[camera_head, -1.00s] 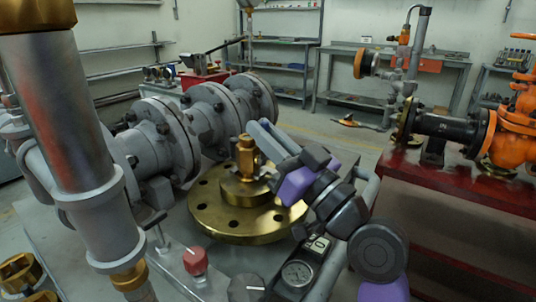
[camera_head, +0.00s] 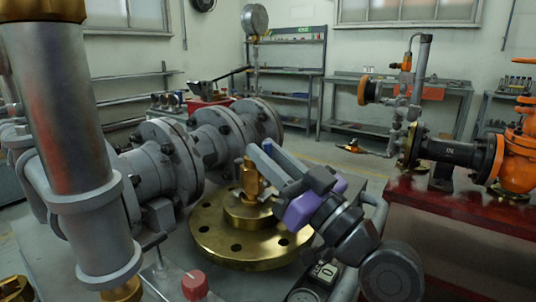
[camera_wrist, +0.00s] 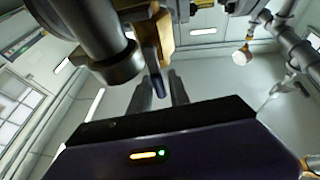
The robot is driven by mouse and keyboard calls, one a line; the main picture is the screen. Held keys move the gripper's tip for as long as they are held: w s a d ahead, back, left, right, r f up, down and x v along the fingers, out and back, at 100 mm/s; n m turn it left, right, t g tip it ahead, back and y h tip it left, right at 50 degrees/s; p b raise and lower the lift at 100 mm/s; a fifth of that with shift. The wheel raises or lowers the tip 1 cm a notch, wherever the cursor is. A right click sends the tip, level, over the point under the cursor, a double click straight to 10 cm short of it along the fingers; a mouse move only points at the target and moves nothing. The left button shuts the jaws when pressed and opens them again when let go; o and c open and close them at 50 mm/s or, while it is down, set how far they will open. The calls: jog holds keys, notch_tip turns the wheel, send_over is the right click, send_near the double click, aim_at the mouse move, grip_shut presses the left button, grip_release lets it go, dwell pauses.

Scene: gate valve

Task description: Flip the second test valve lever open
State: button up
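A brass valve fitting (camera_head: 252,182) stands upright on a round brass flange (camera_head: 215,243) in the middle of the head view. My gripper (camera_head: 264,151) reaches in from the right, with its two grey fingers beside the fitting's top. In the wrist view my gripper (camera_wrist: 161,94) has its fingers apart. A dark blue lever (camera_wrist: 154,72) hangs by a brass part (camera_wrist: 163,32) and shows in the gap between the fingers. I cannot tell whether the fingers touch it. In the head view the fingers hide or blend with the lever.
Grey flanged pipework (camera_head: 165,160) stands close left of the fitting, with a thick metal column (camera_head: 75,130) in front. A red knob (camera_head: 195,284) is low in the foreground. A red bench (camera_head: 440,215) with an orange valve (camera_head: 518,155) is at right.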

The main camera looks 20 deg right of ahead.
jog(key=v, duration=0.8)
dwell(0.6)
